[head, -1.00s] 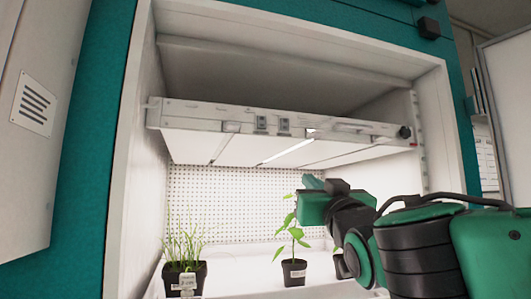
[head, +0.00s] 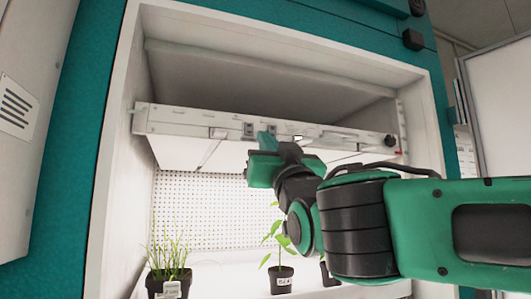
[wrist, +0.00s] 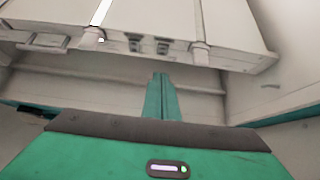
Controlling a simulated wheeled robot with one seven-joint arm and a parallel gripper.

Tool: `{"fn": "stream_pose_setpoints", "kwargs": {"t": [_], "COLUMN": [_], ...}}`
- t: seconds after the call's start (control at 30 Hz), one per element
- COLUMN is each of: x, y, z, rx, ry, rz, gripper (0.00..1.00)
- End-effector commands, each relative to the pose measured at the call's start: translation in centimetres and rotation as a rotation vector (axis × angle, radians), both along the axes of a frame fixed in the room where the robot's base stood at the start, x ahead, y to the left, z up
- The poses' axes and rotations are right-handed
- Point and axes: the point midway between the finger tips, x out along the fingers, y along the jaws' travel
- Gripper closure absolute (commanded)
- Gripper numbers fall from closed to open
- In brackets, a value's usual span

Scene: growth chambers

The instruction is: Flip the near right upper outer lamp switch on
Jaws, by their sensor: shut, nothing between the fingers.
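The lamp unit (head: 170,121) spans the upper part of the open chamber, with a row of small controls on its pale front rail. Two small dark switches sit side by side near the middle; the left one (head: 249,129) is clear, the right one is partly covered by my gripper. In the wrist view both show, one (wrist: 134,42) beside the other (wrist: 163,45). I cannot tell which is the outer one, or their positions. My gripper (head: 265,139) is shut and empty, just below and in front of the pair. Its green fingertips (wrist: 160,78) appear apart from the rail.
A grassy potted plant (head: 168,284) and a leafy potted plant (head: 282,280) stand on the chamber floor below. A dark knob (head: 390,140) is at the rail's right end. The chamber's side walls bound the space. The room in front of the rail's left part is clear.

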Motion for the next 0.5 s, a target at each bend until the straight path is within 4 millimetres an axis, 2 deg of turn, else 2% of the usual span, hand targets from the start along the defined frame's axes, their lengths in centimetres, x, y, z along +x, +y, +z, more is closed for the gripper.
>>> {"fn": "stream_pose_setpoints", "kwargs": {"t": [0.3, 0.5], "x": [4.6, 7.2], "y": [1.3, 2.1], "z": [3.7, 3.2], "rx": [0.001, -0.002], "ry": [0.0, 0.001], "rz": [-0.001, -0.001], "gripper": [1.0, 1.0]}}
